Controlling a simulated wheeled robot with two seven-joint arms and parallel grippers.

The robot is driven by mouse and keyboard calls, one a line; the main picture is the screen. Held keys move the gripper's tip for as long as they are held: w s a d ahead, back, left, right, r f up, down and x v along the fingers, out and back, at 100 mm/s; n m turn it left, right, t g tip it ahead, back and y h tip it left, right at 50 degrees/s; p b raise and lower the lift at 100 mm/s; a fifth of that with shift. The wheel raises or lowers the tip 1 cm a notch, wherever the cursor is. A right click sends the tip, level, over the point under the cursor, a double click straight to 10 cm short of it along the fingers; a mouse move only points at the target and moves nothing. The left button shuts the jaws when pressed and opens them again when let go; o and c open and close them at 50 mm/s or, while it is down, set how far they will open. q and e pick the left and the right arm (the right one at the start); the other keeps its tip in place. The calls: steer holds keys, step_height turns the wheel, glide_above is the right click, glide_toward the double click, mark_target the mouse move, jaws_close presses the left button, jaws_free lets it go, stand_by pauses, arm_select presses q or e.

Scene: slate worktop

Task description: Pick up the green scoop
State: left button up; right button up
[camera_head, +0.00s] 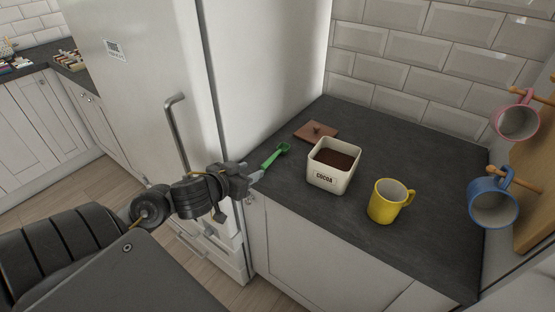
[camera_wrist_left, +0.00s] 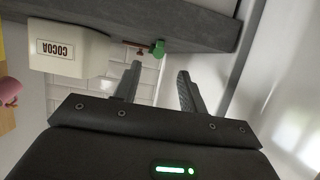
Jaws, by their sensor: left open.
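The green scoop (camera_head: 275,156) lies on the slate worktop (camera_head: 410,165), near its left edge, to the left of the cocoa box. My left gripper (camera_head: 254,176) is at the worktop's left front edge, open, with its fingertips close to the scoop's handle end. In the left wrist view the scoop (camera_wrist_left: 158,47) shows beyond the two spread fingers (camera_wrist_left: 158,82), with nothing between them. Whether a finger touches the handle I cannot tell. My right gripper is not in view.
A white cocoa box (camera_head: 328,178) with brown powder stands right of the scoop, its brown lid (camera_head: 316,132) behind it. A yellow mug (camera_head: 386,203) stands farther right. Pink (camera_head: 516,122) and blue (camera_head: 493,204) mugs hang on pegs. The fridge (camera_head: 160,75) stands left of the worktop.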

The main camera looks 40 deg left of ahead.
mark_target(265, 163)
arm_select(q)
steer(key=x, duration=0.3)
steer(key=shift+w+a+f, duration=0.15)
steer(key=shift+f, duration=0.05)
steer(key=shift+r+b+x, duration=0.15)
steer(key=shift+b+x, duration=0.15)
steer(key=shift+x, duration=1.1)
steer(key=shift+r+b+x, duration=0.2)
steer(key=shift+b+x, duration=0.1)
steer(key=shift+x, duration=1.05)
steer(key=shift+w+d, duration=0.1)
steer(key=shift+d, duration=0.25)
jaws_close()
